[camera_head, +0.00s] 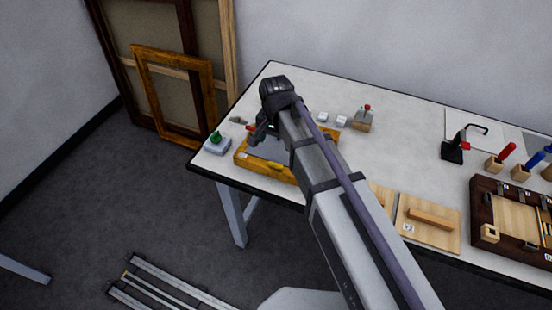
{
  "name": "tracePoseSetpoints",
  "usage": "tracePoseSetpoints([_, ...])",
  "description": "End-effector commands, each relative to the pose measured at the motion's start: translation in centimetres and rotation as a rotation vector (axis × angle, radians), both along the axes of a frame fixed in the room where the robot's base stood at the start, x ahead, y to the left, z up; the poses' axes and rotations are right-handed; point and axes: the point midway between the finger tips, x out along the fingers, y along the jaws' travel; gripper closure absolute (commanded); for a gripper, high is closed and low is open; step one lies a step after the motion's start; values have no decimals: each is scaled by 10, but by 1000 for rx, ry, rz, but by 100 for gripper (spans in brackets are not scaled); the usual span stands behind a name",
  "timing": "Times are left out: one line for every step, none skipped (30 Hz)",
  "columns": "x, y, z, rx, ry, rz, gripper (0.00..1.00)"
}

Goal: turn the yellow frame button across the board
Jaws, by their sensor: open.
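A small golden-yellow frame (244,160) lies flat near the left end of the white table, with a grey board (268,150) inside it. A small yellow piece (275,165) at the near rail looks like the yellow frame button; it is too small to tell its angle exactly. My gripper (252,139) is open and empty, above the left part of the frame. My arm crosses in front and hides the frame's right part and some of the board.
A grey block with a green knob (216,139) stands left of the frame. A wooden block with a red-tipped lever (364,118) and small white blocks (341,120) are behind. Wooden boards (428,222), a dark case (482,219) and handled tools (503,155) are to the right.

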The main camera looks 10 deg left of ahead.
Motion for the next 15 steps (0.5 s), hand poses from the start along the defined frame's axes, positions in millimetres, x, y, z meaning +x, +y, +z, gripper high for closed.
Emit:
tracePoseSetpoints([0, 0, -3, 0, 0, 1, 21])
tracePoseSetpoints([0, 0, -6, 0, 0, 1, 21])
tracePoseSetpoints([0, 0, -10, 0, 0, 1, 21])
tracePoseSetpoints([0, 0, -14, 0, 0, 1, 21])
tracePoseSetpoints([0, 0, -19, 0, 0, 1, 21])
tracePoseSetpoints([0, -1, -27, 0, 0, 2, 21])
tracePoseSetpoints([0, -1, -34, 0, 0, 2, 21])
tracePoseSetpoints([0, -1, -41, 0, 0, 2, 21])
tracePoseSetpoints([0, -1, -51, 0, 0, 2, 21])
tracePoseSetpoints([0, -1, -58, 0, 0, 2, 21])
tracePoseSetpoints([0, -1, -66, 0, 0, 2, 21])
tracePoseSetpoints([0, -1, -76, 0, 0, 3, 21])
tracePoseSetpoints([0, -1, -83, 0, 0, 3, 21])
tracePoseSetpoints([0, -1, -90, 0, 0, 3, 21])
tracePoseSetpoints([0, -1, -97, 0, 0, 3, 21])
